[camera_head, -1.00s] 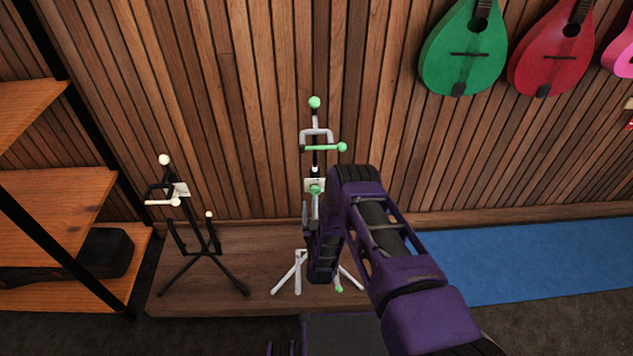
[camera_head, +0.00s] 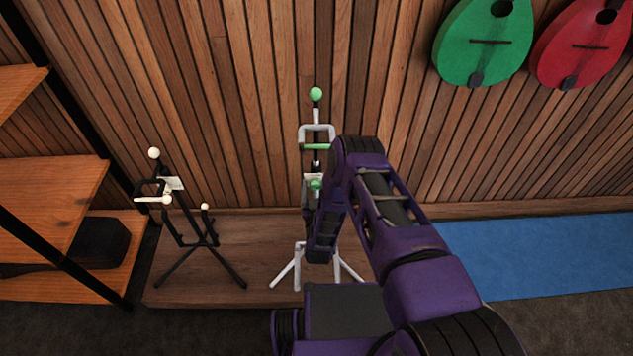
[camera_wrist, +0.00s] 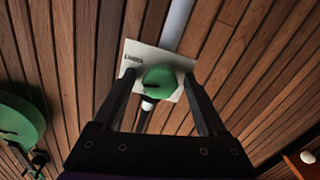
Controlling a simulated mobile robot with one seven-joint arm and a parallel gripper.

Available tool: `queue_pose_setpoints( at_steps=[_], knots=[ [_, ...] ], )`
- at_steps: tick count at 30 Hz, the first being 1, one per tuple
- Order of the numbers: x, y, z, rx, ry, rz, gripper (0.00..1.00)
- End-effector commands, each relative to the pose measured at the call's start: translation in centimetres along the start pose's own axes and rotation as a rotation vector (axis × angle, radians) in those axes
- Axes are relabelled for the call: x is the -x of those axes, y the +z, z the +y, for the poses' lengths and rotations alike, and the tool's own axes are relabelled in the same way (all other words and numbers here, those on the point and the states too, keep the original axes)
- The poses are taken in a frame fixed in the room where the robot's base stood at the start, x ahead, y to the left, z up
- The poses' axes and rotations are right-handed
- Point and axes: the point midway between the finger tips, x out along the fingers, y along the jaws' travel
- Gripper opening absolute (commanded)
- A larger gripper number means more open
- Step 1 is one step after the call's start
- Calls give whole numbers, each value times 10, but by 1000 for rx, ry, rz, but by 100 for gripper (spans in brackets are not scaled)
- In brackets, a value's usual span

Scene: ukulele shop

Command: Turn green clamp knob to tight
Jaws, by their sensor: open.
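The green clamp knob (camera_wrist: 160,81) sits on a white label plate (camera_wrist: 134,56) on the post of the white stand. In the wrist view a dark mark crosses the knob. My gripper (camera_wrist: 160,78) is open, with one finger on each side of the knob. I cannot tell whether the fingers touch it. In the head view the knob (camera_head: 315,184) shows small on the white and green stand (camera_head: 316,133), just left of my arm. My fingertips (camera_head: 308,193) are close by it. My arm hides part of the stand.
A black stand (camera_head: 183,220) with cream ends stands to the left on the wooden platform (camera_head: 235,255). Wooden shelves (camera_head: 50,190) are at the far left. A green instrument (camera_head: 484,42) and a red one (camera_head: 580,48) hang on the slatted wall. A blue mat (camera_head: 540,258) lies at right.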

Motion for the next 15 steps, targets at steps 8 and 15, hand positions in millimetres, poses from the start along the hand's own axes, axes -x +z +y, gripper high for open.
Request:
queue_pose_setpoints(
  at_steps=[8,15],
  knots=[
    [0,0,0,0,0,0,60],
    [0,0,0,0,0,0,17]
  ],
)
